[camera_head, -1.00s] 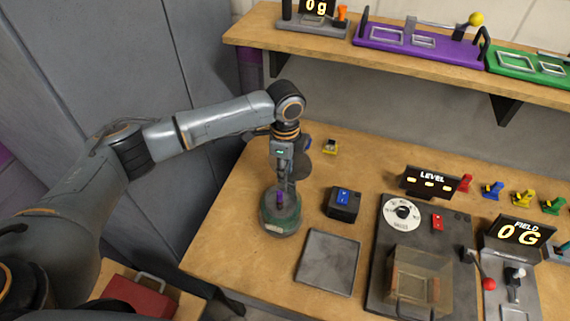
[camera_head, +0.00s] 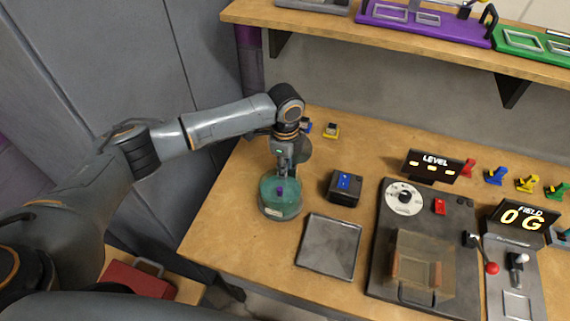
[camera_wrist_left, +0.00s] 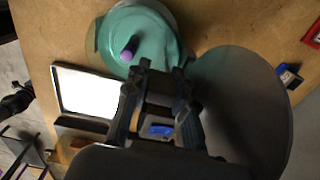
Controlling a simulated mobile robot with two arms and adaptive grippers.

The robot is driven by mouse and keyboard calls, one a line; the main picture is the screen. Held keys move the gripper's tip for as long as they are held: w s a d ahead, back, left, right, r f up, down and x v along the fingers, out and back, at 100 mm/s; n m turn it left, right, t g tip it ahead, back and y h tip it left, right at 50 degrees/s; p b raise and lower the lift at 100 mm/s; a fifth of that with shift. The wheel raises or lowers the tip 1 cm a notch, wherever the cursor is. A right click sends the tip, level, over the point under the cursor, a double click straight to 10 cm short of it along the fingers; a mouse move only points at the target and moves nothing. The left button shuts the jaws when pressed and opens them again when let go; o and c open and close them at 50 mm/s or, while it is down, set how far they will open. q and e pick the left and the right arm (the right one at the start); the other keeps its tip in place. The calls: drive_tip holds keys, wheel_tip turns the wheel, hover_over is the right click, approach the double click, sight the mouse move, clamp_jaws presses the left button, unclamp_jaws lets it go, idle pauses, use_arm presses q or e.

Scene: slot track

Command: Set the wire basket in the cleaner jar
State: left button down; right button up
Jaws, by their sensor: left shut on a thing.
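The cleaner jar (camera_head: 281,203) is a round teal jar standing upright near the table's left edge; its round teal top also shows in the left wrist view (camera_wrist_left: 160,40). A purple grip (camera_head: 279,190), which I take to be the wire basket's, shows over the jar's middle and also in the left wrist view (camera_wrist_left: 130,48). No wire mesh is visible. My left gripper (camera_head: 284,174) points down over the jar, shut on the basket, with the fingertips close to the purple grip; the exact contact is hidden. My right gripper is not in view.
A black box with a blue switch (camera_head: 345,187) and a flat grey plate (camera_head: 328,246) lie right of the jar. A control panel with a dial (camera_head: 404,198) and clear box stands farther right. A grey round thing (camera_head: 303,150) is just behind my gripper.

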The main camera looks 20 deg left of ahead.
use_arm(q)
drive_tip(key=shift+f, duration=0.15)
idle(0.5)
drive_tip(key=c, duration=1)
unclamp_jaws()
drive_tip(key=shift+c, duration=0.2)
